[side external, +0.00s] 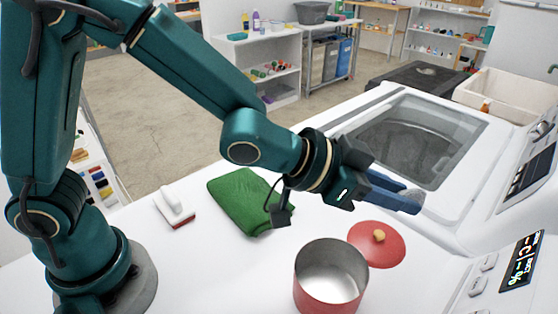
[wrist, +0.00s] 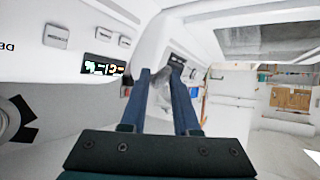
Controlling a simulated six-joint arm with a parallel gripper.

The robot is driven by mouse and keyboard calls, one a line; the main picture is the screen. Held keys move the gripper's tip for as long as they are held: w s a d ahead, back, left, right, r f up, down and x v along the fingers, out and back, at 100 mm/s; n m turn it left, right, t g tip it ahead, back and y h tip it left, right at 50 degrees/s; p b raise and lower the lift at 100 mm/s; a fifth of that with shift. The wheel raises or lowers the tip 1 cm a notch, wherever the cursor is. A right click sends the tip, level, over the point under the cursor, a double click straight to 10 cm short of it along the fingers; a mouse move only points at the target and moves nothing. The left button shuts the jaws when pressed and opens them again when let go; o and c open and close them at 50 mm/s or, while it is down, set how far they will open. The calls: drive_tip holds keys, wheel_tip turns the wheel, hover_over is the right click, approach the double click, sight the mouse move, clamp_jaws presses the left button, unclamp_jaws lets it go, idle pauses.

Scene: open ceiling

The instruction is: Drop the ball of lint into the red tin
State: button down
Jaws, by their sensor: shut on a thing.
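The red tin (side external: 326,302) stands upright and open on the white top at the front, and its visible inside looks empty. Its red lid (side external: 392,252) with a tan knob lies beside it, behind and to the right. My gripper (side external: 404,192) has blue fingers and is shut on the grey ball of lint (side external: 414,196), held at the fingertips. The gripper is in the air above and to the right of the tin. In the wrist view, the lint (wrist: 162,88) shows as a grey patch between the fingers; the tin is not visible there.
A white washer with a glass-like top window (side external: 410,140) stands behind the gripper. A control panel (side external: 520,262) rises at the right. A beige basin (side external: 508,100) sits farther back.

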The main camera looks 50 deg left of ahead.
drive_tip(key=s+a+f+m+g+h, duration=0.1)
drive_tip(key=s+m+g+h, duration=0.15)
drive_tip(key=s, duration=0.25)
drive_tip(key=s+a+f+m+g+h, duration=0.2)
drive_tip(key=s+m+g, duration=0.1)
drive_tip(key=s+m, duration=0.15)
drive_tip(key=shift+d+f, duration=0.2)
drive_tip(key=shift+f, duration=2.25)
drive_tip(key=c, duration=0.6)
unclamp_jaws()
drive_tip(key=shift+v, duration=2.6)
